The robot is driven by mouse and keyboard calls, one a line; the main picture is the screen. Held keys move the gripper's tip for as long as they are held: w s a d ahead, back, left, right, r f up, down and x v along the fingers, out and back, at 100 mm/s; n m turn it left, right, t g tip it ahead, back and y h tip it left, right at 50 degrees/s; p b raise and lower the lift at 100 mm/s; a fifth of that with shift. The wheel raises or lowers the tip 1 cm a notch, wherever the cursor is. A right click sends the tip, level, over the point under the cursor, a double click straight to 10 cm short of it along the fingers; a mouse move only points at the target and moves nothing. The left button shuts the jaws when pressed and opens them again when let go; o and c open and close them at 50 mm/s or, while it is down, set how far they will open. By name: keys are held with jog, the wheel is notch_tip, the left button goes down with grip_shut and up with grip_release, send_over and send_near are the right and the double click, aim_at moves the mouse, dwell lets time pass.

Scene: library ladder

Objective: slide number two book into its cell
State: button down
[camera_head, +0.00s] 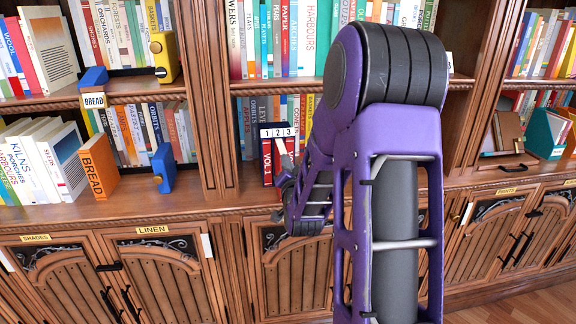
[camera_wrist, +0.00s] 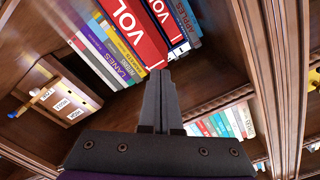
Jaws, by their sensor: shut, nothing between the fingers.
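In the head view a dark case with a label strip reading 1 2 3 (camera_head: 279,132) stands on the middle shelf. A red book marked VOL 1 (camera_head: 267,163) is at its left side. The rest of the case front is largely hidden by my arm. In the wrist view two red spines show, one reading VOL (camera_wrist: 130,28) and one reading VO (camera_wrist: 166,14); their numbers are out of sight, so I cannot tell which is number two. My gripper (camera_wrist: 160,75) is shut and empty, its tips close to the lower end of the red spines; contact is unclear.
Other books (camera_wrist: 100,52) stand beside the red ones. A wooden panel with white tags (camera_wrist: 62,98) is at left in the wrist view. A shelf upright (camera_head: 214,100) stands left of the case. An orange BREAD book (camera_head: 98,167) and blue bookend (camera_head: 163,168) sit further left.

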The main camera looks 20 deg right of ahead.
aim_at(282, 149)
jog(key=shift+w, duration=0.3)
jog(key=shift+b+x, duration=1.7)
jog(key=shift+x, duration=3.35)
dwell(0.4)
jog(key=shift+s+f, duration=0.1)
jog(key=shift+s, duration=0.05)
jog(key=shift+v, duration=1.35)
